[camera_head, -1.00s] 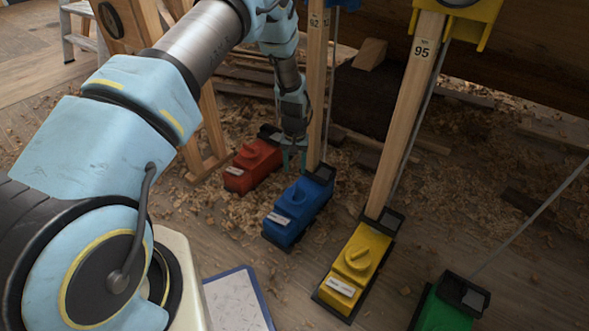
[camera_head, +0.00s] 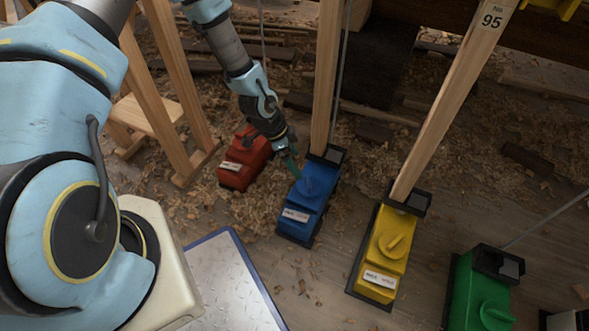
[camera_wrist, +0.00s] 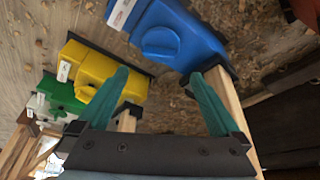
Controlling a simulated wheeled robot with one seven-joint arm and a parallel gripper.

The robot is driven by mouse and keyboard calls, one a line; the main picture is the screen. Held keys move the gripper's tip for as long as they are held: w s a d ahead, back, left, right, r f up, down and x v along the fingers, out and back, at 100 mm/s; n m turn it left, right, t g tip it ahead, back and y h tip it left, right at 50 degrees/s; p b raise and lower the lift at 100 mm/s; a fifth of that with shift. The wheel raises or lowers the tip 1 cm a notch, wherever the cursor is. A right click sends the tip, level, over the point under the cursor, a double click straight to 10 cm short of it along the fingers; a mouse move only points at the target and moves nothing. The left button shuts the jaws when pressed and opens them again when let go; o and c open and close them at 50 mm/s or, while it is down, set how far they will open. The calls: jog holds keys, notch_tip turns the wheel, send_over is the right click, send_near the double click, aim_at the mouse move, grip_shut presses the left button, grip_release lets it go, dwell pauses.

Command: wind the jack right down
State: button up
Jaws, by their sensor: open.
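The blue jack (camera_head: 307,200) is a low box on the floor with a round knob (camera_head: 311,186) on top and a white label at its near end. A wooden post (camera_head: 326,90) stands at its far end. My gripper (camera_head: 291,165) is at the blue jack's far left side, fingers tilted down, open and empty. In the wrist view the green fingers (camera_wrist: 160,76) are spread apart, with the blue jack (camera_wrist: 190,30) and its knob (camera_wrist: 160,43) beyond them. The knob is not between the fingertips. Whether a finger touches the jack I cannot tell.
A red jack (camera_head: 243,160) stands close on the left. A yellow jack (camera_head: 388,245) with its own post and a green jack (camera_head: 480,290) stand to the right. Wood shavings cover the floor. A wooden trestle (camera_head: 175,110) is at left, and a blue-edged board (camera_head: 230,285) is in front.

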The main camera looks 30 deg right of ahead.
aim_at(308, 181)
jog(key=shift+m, duration=0.4)
jog(key=b+x, duration=0.3)
jog(key=x, duration=0.7)
jog(key=shift+s+d+f, duration=0.15)
jog(key=shift+d+f, duration=0.05)
jog(key=shift+c, duration=0.4)
jog(key=c, duration=1.1)
jog(key=shift+c, duration=0.2)
jog(key=shift+s+r+n, duration=0.1)
jog(key=shift+n, duration=0.3)
